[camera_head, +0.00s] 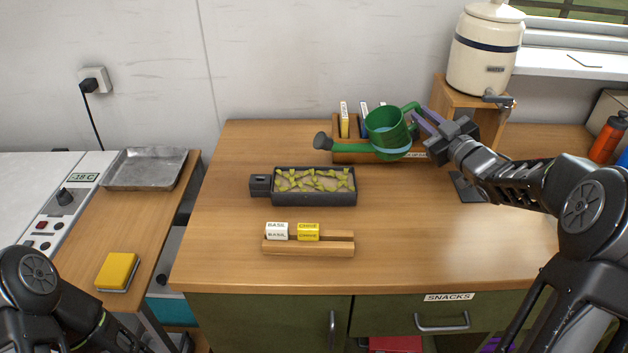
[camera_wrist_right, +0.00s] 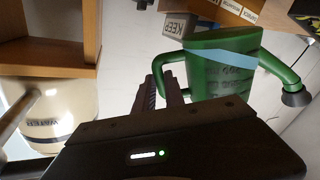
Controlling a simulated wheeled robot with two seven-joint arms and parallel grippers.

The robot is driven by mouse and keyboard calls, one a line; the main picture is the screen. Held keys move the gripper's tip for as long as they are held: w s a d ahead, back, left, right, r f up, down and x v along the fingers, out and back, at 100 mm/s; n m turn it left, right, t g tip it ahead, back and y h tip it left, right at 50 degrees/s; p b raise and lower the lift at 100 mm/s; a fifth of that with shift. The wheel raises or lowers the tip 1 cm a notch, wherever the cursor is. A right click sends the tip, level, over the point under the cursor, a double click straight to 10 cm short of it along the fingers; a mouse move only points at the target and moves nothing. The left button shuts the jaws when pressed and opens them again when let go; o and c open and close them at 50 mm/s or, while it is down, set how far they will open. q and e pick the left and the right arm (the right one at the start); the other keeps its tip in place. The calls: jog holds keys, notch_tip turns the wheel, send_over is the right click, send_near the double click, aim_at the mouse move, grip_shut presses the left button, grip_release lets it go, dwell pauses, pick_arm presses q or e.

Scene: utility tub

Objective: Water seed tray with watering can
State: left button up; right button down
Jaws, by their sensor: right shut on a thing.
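The green watering can (camera_head: 386,130) is held up above the back of the wooden counter, its dark spout rose (camera_head: 322,141) pointing left. It also shows in the right wrist view (camera_wrist_right: 222,75). My right gripper (camera_head: 420,122) is shut on its handle from the right. The seed tray (camera_head: 315,200), a dark tray with soil and yellow-green seedlings (camera_head: 318,181), sits on the counter to the left of and in front of the can. The rose is near the tray's far edge in the picture. My left arm shows at the lower left, but its gripper is out of view.
A wooden rack with labelled packets (camera_head: 344,120) stands behind the can. A wooden holder (camera_head: 308,246) with BASIL and CHIVE labels lies in front of the tray. A white water dispenser (camera_head: 485,55) stands on a wooden stand at the back right. The counter's front right is clear.

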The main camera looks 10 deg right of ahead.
jog(key=shift+a+r+n, duration=0.5)
jog(key=shift+a+r, duration=0.05)
jog(key=shift+r, duration=0.05)
dwell(0.6)
jog(key=shift+s+a+f+n+b, duration=0.1)
jog(key=shift+a+f+n+b, duration=0.15)
jog(key=shift+a+b, duration=0.3)
jog(key=shift+s+a+f+n+b, duration=0.15)
jog(key=shift+a+n+b, duration=0.2)
jog(key=shift+b, duration=0.25)
dwell(0.9)
jog(key=r+p, duration=0.1)
jog(key=d+r+m+p, duration=0.1)
jog(key=p, duration=0.1)
jog(key=shift+w+d, duration=0.15)
jog(key=shift+d, duration=0.1)
jog(key=d+f+m, duration=0.1)
jog(key=f, duration=0.1)
jog(key=d+f+m, duration=0.1)
jog(key=d+m, duration=0.1)
jog(key=shift+w+d+f, duration=0.1)
jog(key=shift+w+f, duration=0.1)
jog(key=shift+f, duration=0.15)
